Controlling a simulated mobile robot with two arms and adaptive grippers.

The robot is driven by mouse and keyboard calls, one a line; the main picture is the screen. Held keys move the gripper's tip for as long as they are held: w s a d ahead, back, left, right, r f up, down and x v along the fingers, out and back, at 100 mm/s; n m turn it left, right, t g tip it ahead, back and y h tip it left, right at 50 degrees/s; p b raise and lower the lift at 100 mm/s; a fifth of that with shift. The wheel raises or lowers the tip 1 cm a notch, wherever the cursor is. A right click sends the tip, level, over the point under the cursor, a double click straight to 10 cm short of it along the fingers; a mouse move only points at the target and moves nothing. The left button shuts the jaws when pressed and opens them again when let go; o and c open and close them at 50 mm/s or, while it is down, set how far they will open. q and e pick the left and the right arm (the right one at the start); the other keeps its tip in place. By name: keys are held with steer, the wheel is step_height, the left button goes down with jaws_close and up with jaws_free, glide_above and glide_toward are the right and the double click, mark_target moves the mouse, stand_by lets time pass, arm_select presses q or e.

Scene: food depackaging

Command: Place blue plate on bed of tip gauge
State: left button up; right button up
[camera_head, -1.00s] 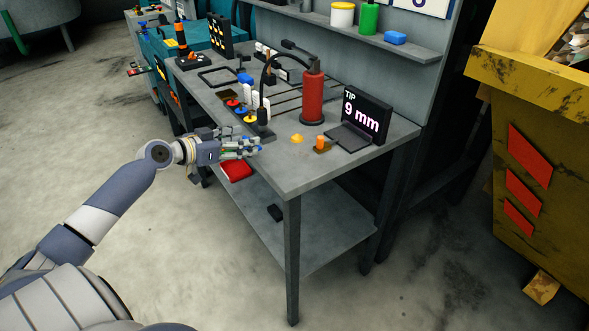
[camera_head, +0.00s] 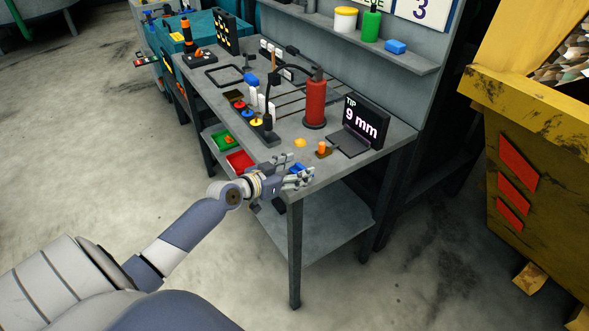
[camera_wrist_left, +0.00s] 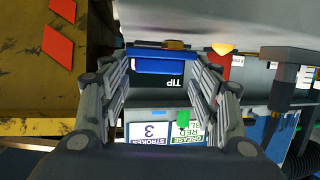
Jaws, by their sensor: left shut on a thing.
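My left gripper (camera_head: 296,176) is at the table's near edge, in front of the tip gauge. It is shut on the blue plate (camera_head: 299,168), which shows as a small blue patch among the fingers. In the left wrist view the blue plate (camera_wrist_left: 156,65) sits between the two fingers (camera_wrist_left: 160,80). The tip gauge (camera_head: 366,119) is a black unit reading "TIP 9 mm", with a dark flat bed (camera_head: 350,142) at its foot. The plate is apart from the bed, to its near left. My right gripper is not in view.
A small block with an orange knob (camera_head: 322,149) and a yellow piece (camera_head: 300,143) lie between gripper and gauge. A red cylinder (camera_head: 315,103) stands behind them. A red tray (camera_head: 240,161) and a green tray (camera_head: 223,140) sit below the tabletop at left.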

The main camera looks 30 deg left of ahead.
arm_select(q)
steer(key=shift+a+f, duration=0.1)
steer(key=shift+f, duration=0.8)
steer(key=shift+f, duration=0.15)
steer(key=o, duration=1.1)
steer(key=shift+s, duration=0.2)
steer(key=shift+f+b+v, duration=0.15)
steer(key=shift+b+v, duration=0.75)
steer(key=shift+v, duration=1.7)
steer(key=shift+f+b+v, duration=0.15)
steer(key=shift+b+v, duration=0.75)
steer(key=shift+v, duration=1.75)
